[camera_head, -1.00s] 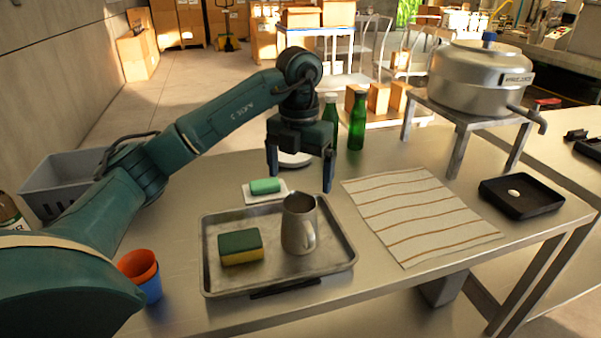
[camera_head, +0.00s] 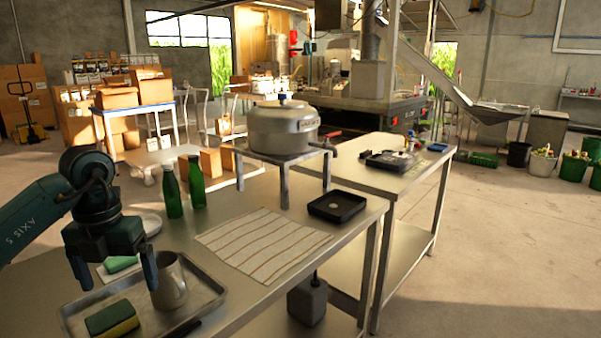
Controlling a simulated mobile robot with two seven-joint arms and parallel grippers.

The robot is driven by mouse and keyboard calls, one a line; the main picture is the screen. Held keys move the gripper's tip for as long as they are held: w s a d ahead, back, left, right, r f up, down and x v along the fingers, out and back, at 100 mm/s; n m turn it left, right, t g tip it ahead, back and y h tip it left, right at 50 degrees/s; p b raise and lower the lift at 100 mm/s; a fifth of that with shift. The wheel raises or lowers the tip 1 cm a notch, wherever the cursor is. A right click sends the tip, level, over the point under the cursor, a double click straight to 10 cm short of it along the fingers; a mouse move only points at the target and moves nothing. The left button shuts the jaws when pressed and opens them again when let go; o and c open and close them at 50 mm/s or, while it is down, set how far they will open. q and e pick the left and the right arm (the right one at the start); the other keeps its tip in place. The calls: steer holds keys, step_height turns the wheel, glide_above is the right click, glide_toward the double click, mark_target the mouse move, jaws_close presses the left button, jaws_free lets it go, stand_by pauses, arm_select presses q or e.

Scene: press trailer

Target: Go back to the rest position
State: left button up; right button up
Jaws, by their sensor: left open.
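My left gripper (camera_head: 115,275) is open and points down at the left of the head view. A green and yellow sponge (camera_head: 112,320) lies in the tray in front of the pitcher. A green soap bar (camera_head: 120,263) lies behind the tray, partly hidden by the gripper. My right gripper is not in view.
A striped cloth (camera_head: 262,243) lies right of the tray. Two green bottles (camera_head: 196,182) stand behind. A steel pot (camera_head: 283,130) sits on a raised stand, with a black dish (camera_head: 337,206) to its right.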

arm_select(q)
steer(key=s+d+f+m+g+h, duration=0.1)
steer(key=s+d+f+m+h, duration=0.2)
steer(key=d, duration=0.5)
steer(key=d+f+g+h, duration=0.1)
steer(key=d+f+h, duration=0.3)
steer(key=d, duration=0.3)
steer(key=s+d+r+n+t+h+p, duration=0.1)
steer(key=s+d+r+n+h, duration=0.15)
steer(key=d+h, duration=0.4)
steer(key=s+d+r+n+t+h+p, duration=0.1)
steer(key=s+d+n+t+h, duration=0.15)
steer(key=d+h, duration=0.4)
steer(key=a+f+n+t+y, duration=0.3)
steer(key=f+n+t+y, duration=0.15)
steer(key=n+t, duration=0.5)
steer(key=a+f+n+t+y, duration=0.4)
steer(key=n+t+y, duration=0.15)
steer(key=n, duration=0.65)
steer(key=s+a+f+n+g+y, duration=0.2)
steer(key=s+f+n+g+y, duration=0.1)
steer(key=f, duration=0.5)
steer(key=s+a+f+n+g+y, duration=0.2)
steer(key=s+f+n, duration=0.3)
steer(key=s+f, duration=0.3)
steer(key=shift+s+a+g+y+p, duration=0.3)
steer(key=shift+g+y+p, duration=0.15)
steer(key=shift+y, duration=0.35)
